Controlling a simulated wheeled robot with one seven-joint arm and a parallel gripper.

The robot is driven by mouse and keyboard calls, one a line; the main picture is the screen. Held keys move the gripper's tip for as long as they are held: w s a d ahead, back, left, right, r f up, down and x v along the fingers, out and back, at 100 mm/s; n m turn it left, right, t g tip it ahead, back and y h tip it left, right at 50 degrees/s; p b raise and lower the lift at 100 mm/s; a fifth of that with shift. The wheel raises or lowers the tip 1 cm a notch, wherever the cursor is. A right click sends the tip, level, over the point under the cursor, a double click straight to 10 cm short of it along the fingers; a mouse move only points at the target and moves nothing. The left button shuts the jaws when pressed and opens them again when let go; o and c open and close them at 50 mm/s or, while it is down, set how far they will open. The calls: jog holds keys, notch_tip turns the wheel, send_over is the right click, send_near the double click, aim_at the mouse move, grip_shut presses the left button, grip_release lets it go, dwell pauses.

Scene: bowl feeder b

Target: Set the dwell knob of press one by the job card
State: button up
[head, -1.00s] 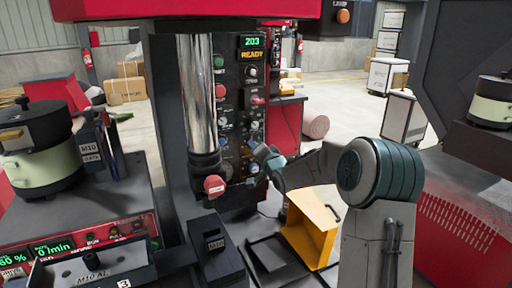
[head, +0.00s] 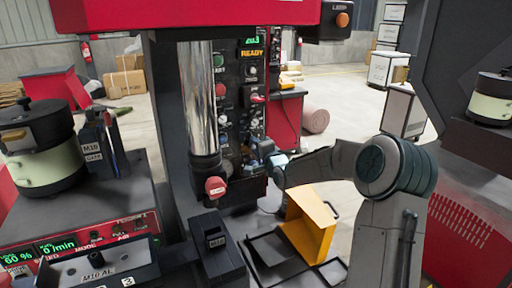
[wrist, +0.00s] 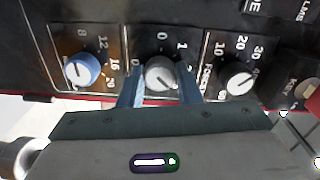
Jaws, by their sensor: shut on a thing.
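Press one's dark control panel (head: 234,118) stands in the middle of the head view, with a green display and a yellow READY line at its top. In the wrist view three knobs sit in a row: a blue knob (wrist: 82,70) at left, a grey knob (wrist: 160,73) in the middle and a white knob (wrist: 239,82) marked FORCE at right. My gripper (wrist: 160,84) has its blue fingers on both sides of the grey knob, shut on it. Its name label is mostly hidden by a finger; 0 and 1 show on its scale. In the head view my gripper (head: 264,153) is small at the panel.
A red-capped button (head: 215,186) sits below the shiny press column (head: 200,100), left of my gripper. A yellow chute (head: 308,228) stands below my arm. A bowl feeder (head: 42,150) is at left. I cannot make out which card is the job card.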

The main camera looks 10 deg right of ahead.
jog(key=o, duration=1)
jog(key=shift+c, duration=0.2)
jog(key=b+v, duration=0.1)
jog(key=v, duration=1.2)
jog(key=shift+s+b, duration=0.3)
jog(key=shift+s, duration=0.15)
